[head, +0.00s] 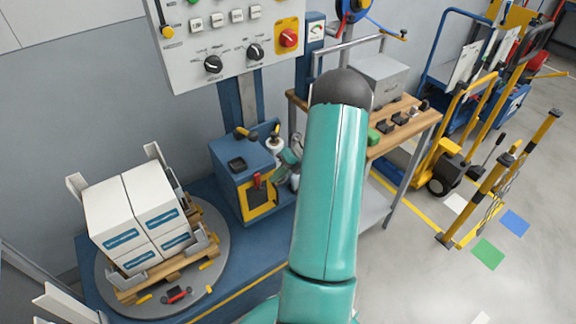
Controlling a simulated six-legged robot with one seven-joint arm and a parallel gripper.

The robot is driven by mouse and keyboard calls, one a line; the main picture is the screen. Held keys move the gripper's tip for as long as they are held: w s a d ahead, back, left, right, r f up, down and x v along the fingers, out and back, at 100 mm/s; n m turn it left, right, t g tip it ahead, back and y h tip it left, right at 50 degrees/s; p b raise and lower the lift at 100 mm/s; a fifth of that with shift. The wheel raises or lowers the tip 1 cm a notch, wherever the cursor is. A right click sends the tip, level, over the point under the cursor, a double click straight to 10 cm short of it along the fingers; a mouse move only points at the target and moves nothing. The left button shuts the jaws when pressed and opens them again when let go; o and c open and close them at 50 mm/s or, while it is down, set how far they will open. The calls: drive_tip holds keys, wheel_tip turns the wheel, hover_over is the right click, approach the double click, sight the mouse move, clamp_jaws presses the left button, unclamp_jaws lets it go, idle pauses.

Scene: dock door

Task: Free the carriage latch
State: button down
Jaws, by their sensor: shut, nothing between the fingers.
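I cannot tell for sure which of these is the latch. My gripper (284,166) is just right of the carriage, shut and empty, largely hidden beside my teal arm. Whether it touches the carriage cannot be told.
A turntable (218,262) holds a pallet with white boxes (140,215) at left. A control panel (232,35) with knobs and a red button hangs above. A wooden-topped workbench (412,128) stands behind my arm. Trolleys and a yellow barrier (500,180) are at right; the floor front right is mostly clear.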

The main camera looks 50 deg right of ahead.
sight(259, 184)
drive_tip(key=shift+x, duration=1.8)
